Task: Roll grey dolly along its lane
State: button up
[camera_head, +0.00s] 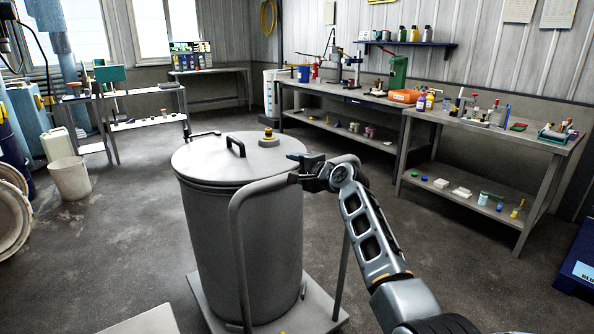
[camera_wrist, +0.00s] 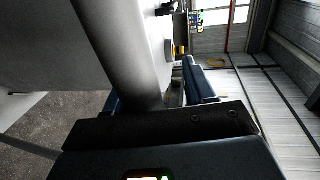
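The grey dolly (camera_head: 196,288) stands on the floor in the head view, its base under a large grey drum (camera_head: 245,240). Its tubular handle (camera_head: 237,235) rises in front of the drum and also crosses the wrist view (camera_wrist: 122,50). My gripper (camera_head: 303,160) is at the handle's top bar, near its right corner. In the wrist view the blue fingers (camera_wrist: 160,90) lie either side of the bar, with a visible gap between the bar and the right finger. The left finger is mostly hidden. The lane itself cannot be made out.
A white bucket (camera_head: 70,178) stands on the left floor. A workbench (camera_head: 345,100) and a second bench (camera_head: 490,130) with small items line the right wall. A blue container (camera_head: 578,255) is at the right edge. The floor left of the dolly is largely clear.

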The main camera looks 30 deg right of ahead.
jog(key=shift+d+f, duration=0.1)
jog(key=shift+f, duration=0.05)
jog(key=shift+s, duration=0.15)
jog(key=s+r, duration=0.1)
jog(key=s, duration=0.6)
jog(key=shift+s+r, duration=0.2)
jog(key=shift+r, duration=0.05)
